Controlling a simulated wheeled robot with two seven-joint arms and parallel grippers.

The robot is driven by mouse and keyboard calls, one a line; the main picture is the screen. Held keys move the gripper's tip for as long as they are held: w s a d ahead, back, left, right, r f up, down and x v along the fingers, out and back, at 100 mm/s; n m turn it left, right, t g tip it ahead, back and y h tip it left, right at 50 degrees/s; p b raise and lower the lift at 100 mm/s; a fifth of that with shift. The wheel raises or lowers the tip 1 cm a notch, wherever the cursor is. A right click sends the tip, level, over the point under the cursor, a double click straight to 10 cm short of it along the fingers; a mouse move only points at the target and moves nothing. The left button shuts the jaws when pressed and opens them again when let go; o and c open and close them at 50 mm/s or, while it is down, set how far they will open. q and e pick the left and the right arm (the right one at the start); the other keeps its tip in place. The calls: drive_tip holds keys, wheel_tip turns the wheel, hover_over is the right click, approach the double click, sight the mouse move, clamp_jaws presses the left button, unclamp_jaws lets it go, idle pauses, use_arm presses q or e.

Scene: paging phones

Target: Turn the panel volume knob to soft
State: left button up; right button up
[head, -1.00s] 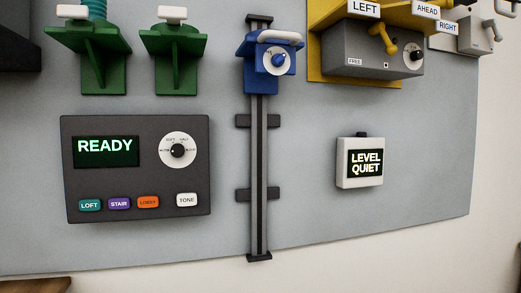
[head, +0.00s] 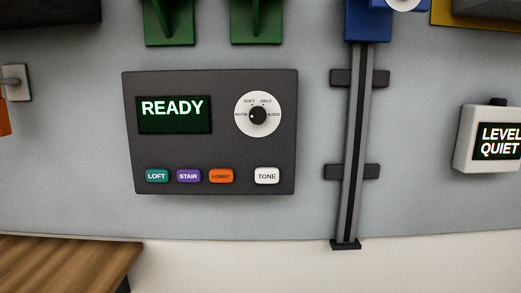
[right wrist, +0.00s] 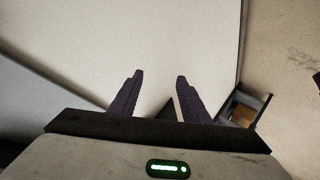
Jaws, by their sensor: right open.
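The dark grey panel (head: 215,180) is on the wall in the head view, with a green READY screen (head: 174,113) at its upper left. The black volume knob (head: 257,115) sits on a white dial at its upper right. The dial's labels appear to read MUTE, SOFT, HALF and LOUD. A small light mark on the knob's left side seems to point toward MUTE. My right gripper (right wrist: 154,98) shows only in the right wrist view, open and empty, with two purple fingers apart before a pale surface. My left gripper is not in view.
Coloured LOFT, STAIR and LOBBY buttons and a white TONE button (head: 267,176) line the panel's bottom. A vertical rail (head: 350,140) stands to the right. A LEVEL QUIET box (head: 485,138) is further right. A wooden tabletop (head: 65,265) is at lower left.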

sight(257, 119)
drive_tip(key=w+a+r+n+t+p, duration=0.1)
drive_tip(key=a+r+n, duration=0.35)
drive_tip(key=r, duration=0.75)
drive_tip(key=w+a+r+n+t+p, duration=0.1)
drive_tip(key=r+n, duration=0.7)
drive_tip(key=r, duration=0.4)
drive_tip(key=s+d+r+n+t+h+p, duration=0.1)
drive_tip(key=s+d+r+n+t+h, duration=0.2)
drive_tip(key=r, duration=0.6)
drive_tip(key=s+d+r+n+t+h, duration=0.1)
drive_tip(key=d+r+n+t+h, duration=0.25)
drive_tip(key=r, duration=0.65)
drive_tip(key=shift+n+g+y, duration=0.3)
drive_tip(key=shift+g+y, duration=0.15)
drive_tip(key=w, duration=0.3)
drive_tip(key=w+p, duration=0.1)
drive_tip(key=w, duration=0.3)
drive_tip(key=w+a+p, duration=0.1)
drive_tip(key=w, duration=0.2)
drive_tip(key=shift+w+a+f, duration=0.1)
drive_tip(key=shift+w, duration=0.05)
drive_tip(key=shift+c, duration=0.3)
drive_tip(key=c, duration=1)
